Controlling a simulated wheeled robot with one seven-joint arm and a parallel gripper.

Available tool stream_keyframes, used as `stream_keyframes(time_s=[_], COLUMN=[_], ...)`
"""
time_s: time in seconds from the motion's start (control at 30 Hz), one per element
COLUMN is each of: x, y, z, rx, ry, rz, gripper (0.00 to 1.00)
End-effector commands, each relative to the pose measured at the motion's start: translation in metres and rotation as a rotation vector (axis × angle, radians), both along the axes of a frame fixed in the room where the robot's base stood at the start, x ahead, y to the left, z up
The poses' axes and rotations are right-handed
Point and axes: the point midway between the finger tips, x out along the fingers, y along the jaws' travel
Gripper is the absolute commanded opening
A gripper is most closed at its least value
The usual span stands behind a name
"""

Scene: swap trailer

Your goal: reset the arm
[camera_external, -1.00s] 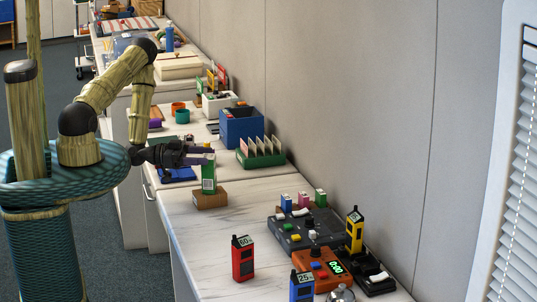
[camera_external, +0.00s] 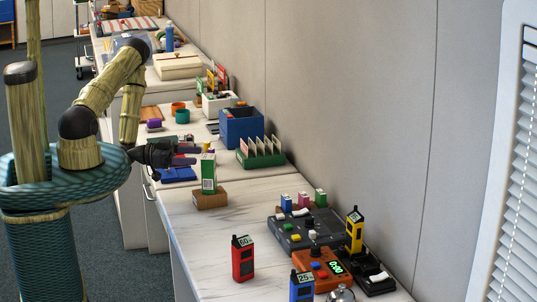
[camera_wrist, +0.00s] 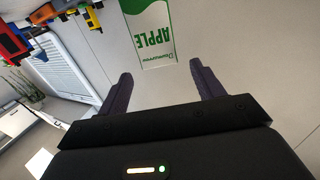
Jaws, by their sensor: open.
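My gripper (camera_external: 188,155) is at the end of my bent arm, over the counter behind a green-and-white box standing in a brown holder. Its two dark fingers (camera_wrist: 165,88) are spread apart in the wrist view, with nothing between them. The green-and-white box (camera_external: 208,172) stands upright in the brown holder (camera_external: 210,201) at the near counter's far edge. In the wrist view its face, lettered APPLE (camera_wrist: 149,35), lies just beyond the fingertips, apart from them.
A blue bin (camera_external: 241,128) and a green divider tray (camera_external: 262,160) stand right of my gripper, near the wall. A blue pad (camera_external: 178,175) lies below it. Red (camera_external: 243,260), blue (camera_external: 302,287) and yellow (camera_external: 354,231) handheld devices stand on the near counter. Its left middle is clear.

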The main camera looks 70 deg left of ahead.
Motion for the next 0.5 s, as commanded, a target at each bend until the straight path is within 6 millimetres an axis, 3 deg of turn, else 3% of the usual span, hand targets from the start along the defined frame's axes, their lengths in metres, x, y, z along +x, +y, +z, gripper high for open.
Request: stream_keyframes(time_s=[0.27,0.5], x=[0.004,0.008], y=[-0.002,0.003], z=[-0.009,-0.04], rx=[0.053,0.228], ry=[0.074,0.357], rz=[-0.018,-0.044], gripper=[0.67,0.67])
